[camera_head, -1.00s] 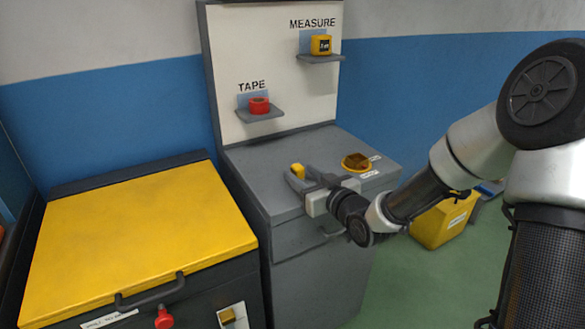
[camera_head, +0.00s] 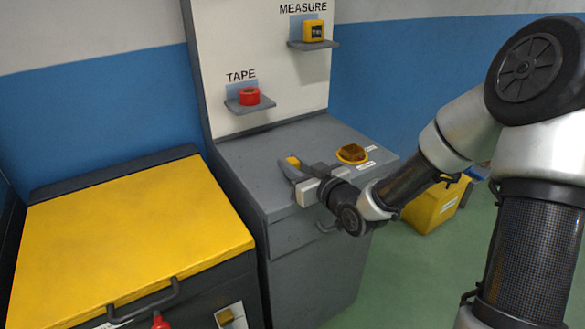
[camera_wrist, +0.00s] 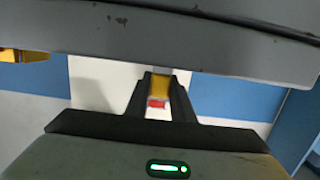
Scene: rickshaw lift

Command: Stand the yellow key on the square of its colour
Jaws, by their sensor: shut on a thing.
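A small yellow piece (camera_head: 293,161), which looks like the yellow key, is between the fingers of my gripper (camera_head: 292,170). The gripper is shut on it over the left part of the grey cabinet top (camera_head: 245,165). The yellow piece also shows in the wrist view (camera_wrist: 161,88), between the two dark fingers. The fingers hide most of it, so I cannot tell its full shape, its tilt or whether it touches the top. I cannot make out a yellow square for it on the cabinet.
A yellow round dish (camera_head: 341,157) with a brown block (camera_head: 352,151) is right of my gripper. Red tape (camera_head: 249,96) and a yellow measure (camera_head: 313,31) sit on wall shelves. A yellow-lidded chest (camera_head: 130,230) stands left; a yellow bin (camera_head: 428,208) stands on the floor.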

